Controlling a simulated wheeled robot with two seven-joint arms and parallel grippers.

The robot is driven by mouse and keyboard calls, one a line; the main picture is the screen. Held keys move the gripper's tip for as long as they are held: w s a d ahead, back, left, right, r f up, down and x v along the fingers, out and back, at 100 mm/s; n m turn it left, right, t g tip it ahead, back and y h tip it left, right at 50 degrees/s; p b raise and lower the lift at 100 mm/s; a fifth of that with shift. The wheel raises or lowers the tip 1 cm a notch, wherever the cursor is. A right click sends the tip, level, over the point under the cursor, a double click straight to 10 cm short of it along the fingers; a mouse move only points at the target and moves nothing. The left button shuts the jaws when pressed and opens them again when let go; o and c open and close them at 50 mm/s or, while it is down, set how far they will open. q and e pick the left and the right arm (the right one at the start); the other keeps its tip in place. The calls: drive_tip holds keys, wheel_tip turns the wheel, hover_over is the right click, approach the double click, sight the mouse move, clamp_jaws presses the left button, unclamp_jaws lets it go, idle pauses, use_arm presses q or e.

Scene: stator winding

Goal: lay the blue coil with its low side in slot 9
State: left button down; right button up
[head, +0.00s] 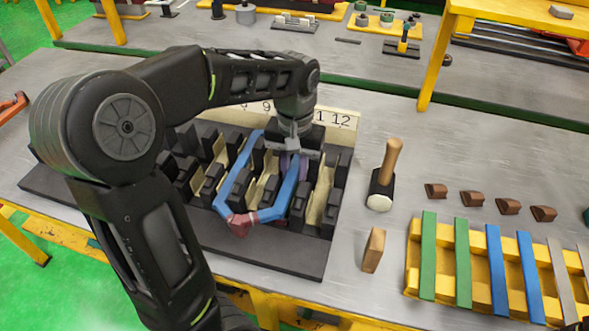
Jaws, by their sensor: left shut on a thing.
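The blue coil (285,191) lies over the dark slotted stator block (285,260), with its reddish-brown end (240,223) toward the front edge. Its left leg runs up between the dark teeth. My left gripper (292,152) is shut on the coil's right leg near its far end, where a purple band shows. Slot numbers stand on a pale board (340,124) behind the block; 9 and 12 are readable, others are hidden by my arm. I cannot tell how deep either leg sits, or in which slot. My right gripper is not in view.
A mallet (387,172) and a small wooden block (373,250) stand right of the stator. A yellow rack (412,270) holds green, blue and grey strips. Several brown wedges (471,198) lie behind it.

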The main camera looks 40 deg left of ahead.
use_arm(q)
drive_tip(key=shift+s+d+f+b, duration=0.1)
drive_tip(key=shift+s+f+b, duration=0.25)
drive_tip(key=shift+f, duration=0.3)
idle(0.4)
drive_tip(key=c, duration=1.2)
unclamp_jaws()
drive_tip(key=shift+c, duration=0.2)
drive_tip(key=shift+o, duration=0.5)
drive_tip(key=shift+w+f, duration=0.15)
drive_tip(key=shift+w, duration=0.15)
drive_tip(key=shift+r, duration=0.45)
drive_tip(key=shift+r+p, duration=0.7)
drive_tip(key=shift+p, duration=0.15)
drive_tip(key=shift+r, duration=0.25)
wheel_tip(320, 180, up, 7)
drive_tip(key=p, duration=0.6)
